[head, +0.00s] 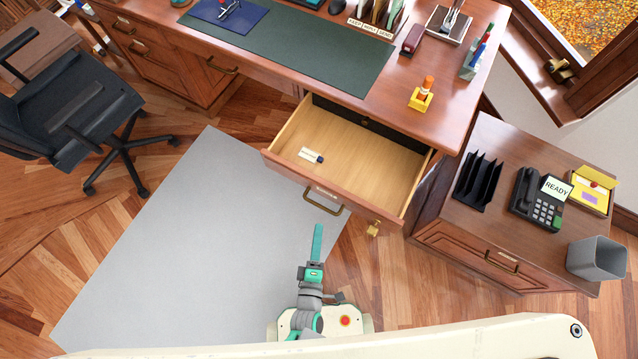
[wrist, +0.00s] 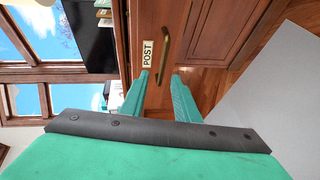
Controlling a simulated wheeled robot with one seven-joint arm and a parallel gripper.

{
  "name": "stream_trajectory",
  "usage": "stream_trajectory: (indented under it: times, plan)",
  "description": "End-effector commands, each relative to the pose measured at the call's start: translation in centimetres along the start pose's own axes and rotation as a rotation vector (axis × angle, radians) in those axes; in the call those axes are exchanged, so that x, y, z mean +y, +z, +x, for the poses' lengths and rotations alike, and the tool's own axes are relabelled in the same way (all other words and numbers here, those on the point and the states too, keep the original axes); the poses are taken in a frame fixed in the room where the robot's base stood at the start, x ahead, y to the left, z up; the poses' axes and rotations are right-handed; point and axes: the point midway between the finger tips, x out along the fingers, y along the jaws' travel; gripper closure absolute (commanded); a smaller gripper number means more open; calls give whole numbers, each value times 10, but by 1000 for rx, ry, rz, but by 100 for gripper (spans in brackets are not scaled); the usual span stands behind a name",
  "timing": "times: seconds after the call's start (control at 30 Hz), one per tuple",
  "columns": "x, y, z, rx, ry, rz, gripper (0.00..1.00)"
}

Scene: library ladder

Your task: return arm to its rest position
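My gripper (head: 317,235) is low in front of the desk in the head view, its teal fingers pointing up the picture towards the pulled-out drawer (head: 365,165). In the wrist view my gripper's two teal fingers (wrist: 161,76) stand apart with nothing between them, so it is open and empty. Beyond the fingertips is a wooden front with a POST label (wrist: 148,53) and a brass handle (wrist: 164,55). The fingers do not appear to touch the handle. My folded arm shows below the gripper in the head view.
A small white-and-dark item (head: 311,155) lies in the open drawer. A brass piece (head: 374,228) hangs by the drawer front. A side cabinet (head: 468,235) with a telephone (head: 540,200) stands right. A black chair (head: 75,115) is left. The grey mat (head: 190,240) is clear.

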Motion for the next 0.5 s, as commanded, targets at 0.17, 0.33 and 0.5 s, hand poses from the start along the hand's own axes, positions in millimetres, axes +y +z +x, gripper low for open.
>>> stream_trajectory:
  times: [0.17,0.33,0.5]
  plan:
    - [0,0,0,0,0,0,72]
    - [2,-1,-2,1,-1,14,72]
    - [26,-5,-30,13,-6,206,72]
